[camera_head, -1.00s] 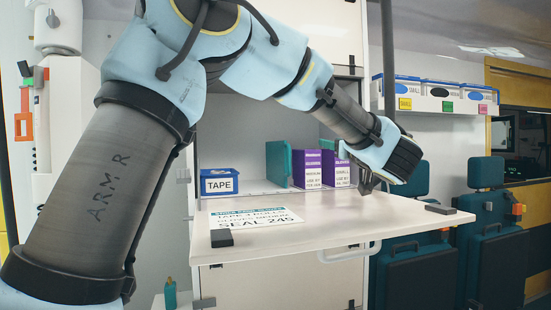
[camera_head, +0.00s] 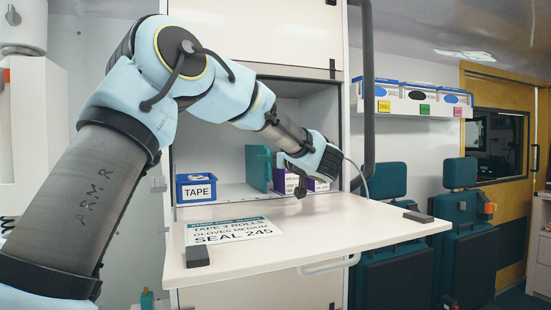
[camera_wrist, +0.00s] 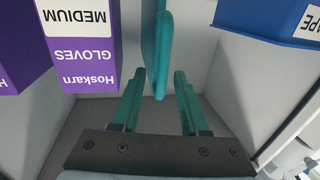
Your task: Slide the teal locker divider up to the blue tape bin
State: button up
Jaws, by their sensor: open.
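The teal locker divider (camera_head: 258,168) stands upright on the locker shelf, between the blue tape bin (camera_head: 196,188) and the purple glove boxes. A gap of bare shelf separates it from the bin. My gripper (camera_head: 277,161) is at the divider's front edge. In the wrist view the divider (camera_wrist: 160,45) reaches between the two teal fingers of my gripper (camera_wrist: 158,80), with a gap visible on each side. The fingers are open. The tape bin (camera_wrist: 270,20) shows at upper right there, turned upside down.
Purple glove boxes (camera_head: 291,180) stand right of the divider, partly hidden behind my wrist; they also show in the wrist view (camera_wrist: 85,50). A white fold-down shelf (camera_head: 330,225) with a printed sheet (camera_head: 232,230) and dark blocks lies in front of the locker.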

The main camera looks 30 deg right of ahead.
jog(key=shift+w, duration=0.25)
grip_shut()
jog(key=shift+a, duration=0.1)
dwell(1.2)
